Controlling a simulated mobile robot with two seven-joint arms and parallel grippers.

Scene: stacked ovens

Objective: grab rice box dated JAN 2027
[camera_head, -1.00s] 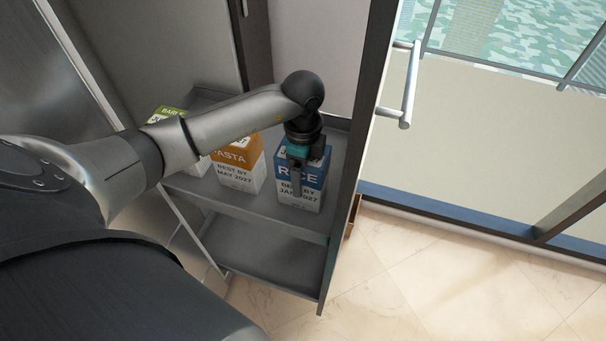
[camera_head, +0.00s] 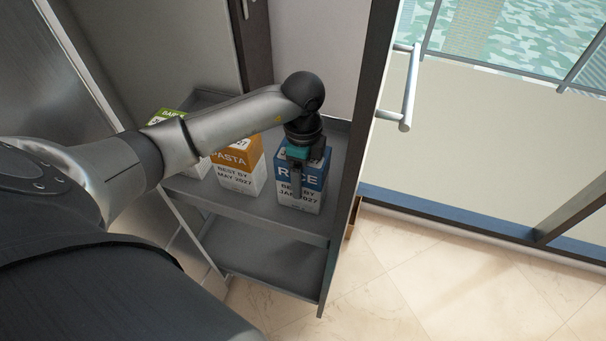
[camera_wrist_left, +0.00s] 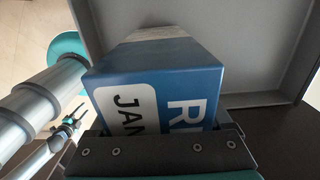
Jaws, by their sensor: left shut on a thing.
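The rice box (camera_head: 313,180) is blue and white, reads "RICE" and "BEST BY JAN 2027", and stands upright at the right end of the upper shelf. My left gripper (camera_head: 297,180) comes down on it from above and is shut on it. In the left wrist view the blue box (camera_wrist_left: 160,68) fills the middle, with "JAN" and part of "RICE" showing, and the gripper (camera_wrist_left: 160,140) is against its near face. The gripper hides part of the label in the head view.
An orange pasta box (camera_head: 238,170) stands left of the rice box. A green-topped barley box (camera_head: 168,115) is farther left, partly behind my arm. The grey shelf (camera_head: 260,208) has a lower tier (camera_head: 280,265). A door with a handle (camera_head: 408,90) is close on the right.

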